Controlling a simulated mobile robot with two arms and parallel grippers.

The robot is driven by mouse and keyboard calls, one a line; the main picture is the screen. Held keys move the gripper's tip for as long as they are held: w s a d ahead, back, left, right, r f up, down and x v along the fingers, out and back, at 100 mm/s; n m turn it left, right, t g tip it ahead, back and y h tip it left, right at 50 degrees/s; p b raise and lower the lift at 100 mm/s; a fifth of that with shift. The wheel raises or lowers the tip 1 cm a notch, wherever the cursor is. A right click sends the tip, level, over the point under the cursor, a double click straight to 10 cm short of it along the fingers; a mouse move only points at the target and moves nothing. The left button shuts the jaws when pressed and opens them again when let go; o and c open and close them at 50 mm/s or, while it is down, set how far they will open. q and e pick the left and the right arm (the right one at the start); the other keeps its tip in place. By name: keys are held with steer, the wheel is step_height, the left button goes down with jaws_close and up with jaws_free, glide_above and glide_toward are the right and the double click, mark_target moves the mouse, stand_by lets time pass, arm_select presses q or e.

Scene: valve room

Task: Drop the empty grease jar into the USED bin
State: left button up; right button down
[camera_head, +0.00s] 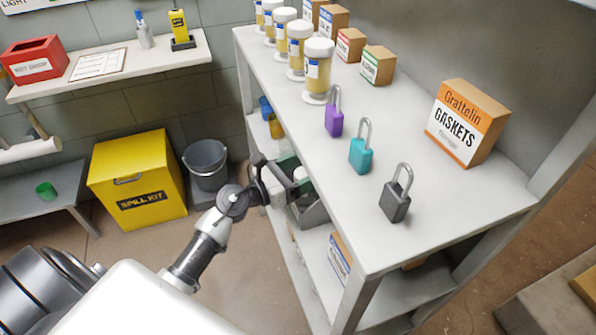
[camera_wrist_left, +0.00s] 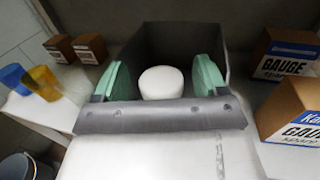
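A white round lid (camera_wrist_left: 161,82), apparently of a jar, shows in the left wrist view between the green finger pads of my left gripper (camera_wrist_left: 160,78). Narrow gaps show on both sides of it, so the gripper looks open around it. Its body is hidden, so I cannot tell whether it is empty. A dark grey open bin (camera_wrist_left: 185,45) stands around or behind it; no USED label shows. In the head view my left gripper (camera_head: 290,180) reaches into the shelf unit below its top board, beside the grey bin (camera_head: 312,213). My right gripper is out of view.
Gauge boxes (camera_wrist_left: 287,55) stand right of the bin, blue and yellow cups (camera_wrist_left: 43,82) left. The top board (camera_head: 345,205) above carries yellow jars with white lids (camera_head: 317,72), padlocks (camera_head: 395,200) and a gaskets box (camera_head: 465,122). A yellow spill kit (camera_head: 138,180) stands on the floor.

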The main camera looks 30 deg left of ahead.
arm_select(q)
steer(key=shift+o, duration=0.4)
steer(key=shift+r, duration=0.15)
steer(key=shift+r+p, duration=0.65)
steer(key=shift+p, duration=0.1)
steer(key=b+v, duration=0.2)
steer(key=v, duration=1)
step_height(320, 180, down, 20)
steer(key=s+a+n+g+y, duration=0.1)
steer(key=s+n+g+y, duration=0.2)
steer(key=n+y, duration=1.7)
steer(key=s+d+f+n+g+h, duration=1)
steer(key=s+f+n, duration=0.3)
steer(key=n, duration=0.6)
steer(key=shift+d+f+n+h, duration=0.3)
steer(key=shift+d+f+h, duration=0.4)
steer(key=shift+d+h, duration=0.2)
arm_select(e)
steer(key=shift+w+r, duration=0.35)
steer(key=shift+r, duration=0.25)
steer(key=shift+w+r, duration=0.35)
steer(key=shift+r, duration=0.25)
